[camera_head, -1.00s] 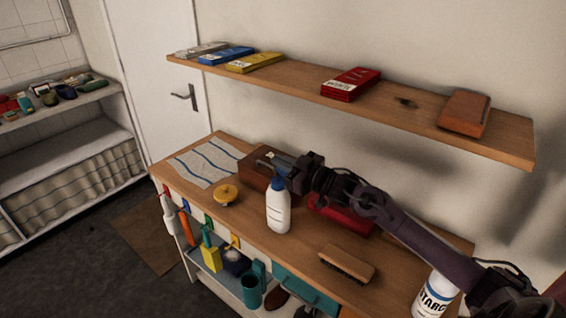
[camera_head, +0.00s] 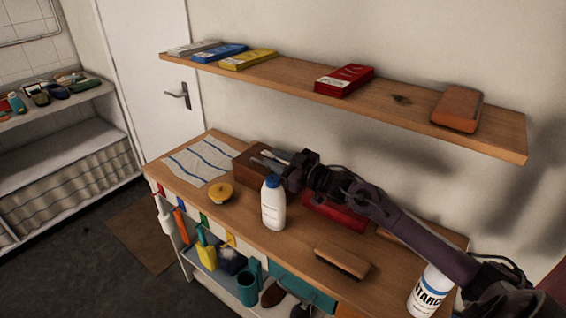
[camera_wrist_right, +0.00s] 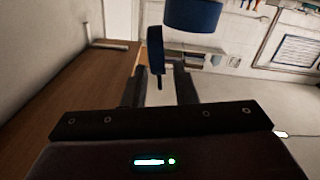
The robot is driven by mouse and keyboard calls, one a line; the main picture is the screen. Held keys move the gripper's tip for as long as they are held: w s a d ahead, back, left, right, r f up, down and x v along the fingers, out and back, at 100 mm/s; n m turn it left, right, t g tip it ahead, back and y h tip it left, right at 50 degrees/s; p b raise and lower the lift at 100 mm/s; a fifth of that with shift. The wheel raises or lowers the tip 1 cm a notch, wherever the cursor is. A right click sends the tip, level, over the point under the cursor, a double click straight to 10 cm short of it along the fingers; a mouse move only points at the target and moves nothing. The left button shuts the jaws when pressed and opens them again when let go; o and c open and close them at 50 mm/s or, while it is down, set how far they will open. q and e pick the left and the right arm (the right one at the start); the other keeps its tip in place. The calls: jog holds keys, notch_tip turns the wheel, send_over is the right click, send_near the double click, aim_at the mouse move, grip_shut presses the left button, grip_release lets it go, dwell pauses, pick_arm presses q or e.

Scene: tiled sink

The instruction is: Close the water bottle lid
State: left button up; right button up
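The white water bottle (camera_head: 273,210) stands upright on the wooden bench with a blue top (camera_head: 272,182). In the right wrist view, a large blue cap piece (camera_wrist_right: 195,15) shows at the top edge, and a smaller blue piece (camera_wrist_right: 155,48), perhaps the lid, hangs beside it. My right gripper (camera_head: 272,157) is just behind the bottle's top. Its two fingers (camera_wrist_right: 160,88) are apart, with the small blue piece seen between and beyond them; contact cannot be told. How the lid joins the bottle is unclear. My left gripper is not in view.
A yellow round object (camera_head: 220,192) and a striped cloth (camera_head: 200,162) lie left of the bottle. A brown box (camera_head: 248,168) and red box (camera_head: 335,215) stand behind. A brush (camera_head: 342,262) and starch can (camera_head: 430,290) are right. A shelf (camera_head: 400,100) overhangs the bench.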

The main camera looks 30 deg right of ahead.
jog(key=b+v, duration=0.1)
jog(key=v, duration=0.6)
jog(key=shift+s+b, duration=0.3)
jog(key=shift+b, duration=0.1)
jog(key=shift+d, duration=0.1)
